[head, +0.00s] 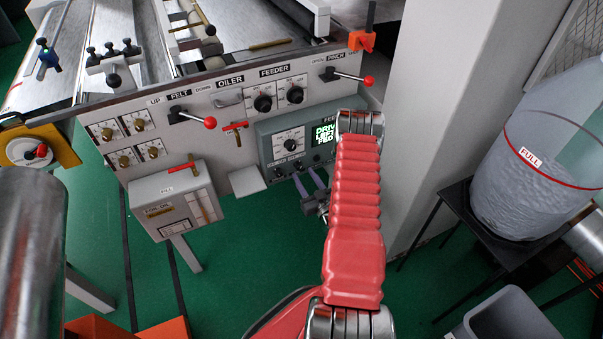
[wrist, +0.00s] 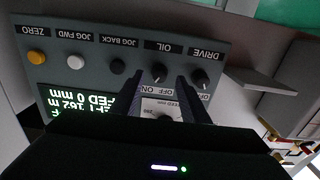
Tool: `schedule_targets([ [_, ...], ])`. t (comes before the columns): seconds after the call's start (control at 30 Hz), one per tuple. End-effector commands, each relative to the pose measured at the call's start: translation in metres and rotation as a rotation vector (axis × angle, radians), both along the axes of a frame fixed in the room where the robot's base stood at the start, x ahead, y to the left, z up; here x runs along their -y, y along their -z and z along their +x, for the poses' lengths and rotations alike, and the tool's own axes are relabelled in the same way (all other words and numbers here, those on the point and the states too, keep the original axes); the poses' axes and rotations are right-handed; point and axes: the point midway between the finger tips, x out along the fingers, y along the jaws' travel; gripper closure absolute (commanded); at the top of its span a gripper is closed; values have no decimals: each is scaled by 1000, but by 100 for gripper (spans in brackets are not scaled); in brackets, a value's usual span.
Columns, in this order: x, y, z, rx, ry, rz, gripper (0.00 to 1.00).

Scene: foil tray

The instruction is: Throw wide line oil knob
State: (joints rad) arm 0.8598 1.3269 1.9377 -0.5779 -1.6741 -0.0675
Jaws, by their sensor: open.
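The black OIL knob (wrist: 159,72) sits on a grey control box (wrist: 85,85), between the DRIVE knob (wrist: 199,77) and the JOG BACK button (wrist: 118,67) in the wrist view. My gripper (wrist: 160,84) is open, its two dark fingers reaching toward the box on either side of the OIL knob. I cannot tell whether they touch it. In the head view my gripper (head: 313,188) is below and in front of the control box (head: 266,142). A grey tank (head: 172,202) has a red lever (head: 184,166) on top; its label is too small to read surely.
Another red lever (head: 235,127) is on the machine panel below the OILER label. Red-tipped levers stick out at FELT (head: 210,122) and PINCH (head: 368,81). A grey pillar (head: 440,110) stands right of my arm. The green floor (head: 240,250) below is mostly clear.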

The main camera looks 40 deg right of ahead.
Motion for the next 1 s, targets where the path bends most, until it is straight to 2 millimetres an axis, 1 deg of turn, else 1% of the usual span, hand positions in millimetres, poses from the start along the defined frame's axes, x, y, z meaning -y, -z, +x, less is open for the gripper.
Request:
schedule_targets([
  [0.03,2,0,7,2,-2,-2,59],
  [0.1,4,0,15,1,-2,-1,59],
  [0.2,7,0,23,1,-1,-1,59],
  [0.33,8,0,27,-1,0,1,59],
  [0.57,8,0,27,-1,0,1,59],
  [1.0,8,0,27,0,0,1,89],
])
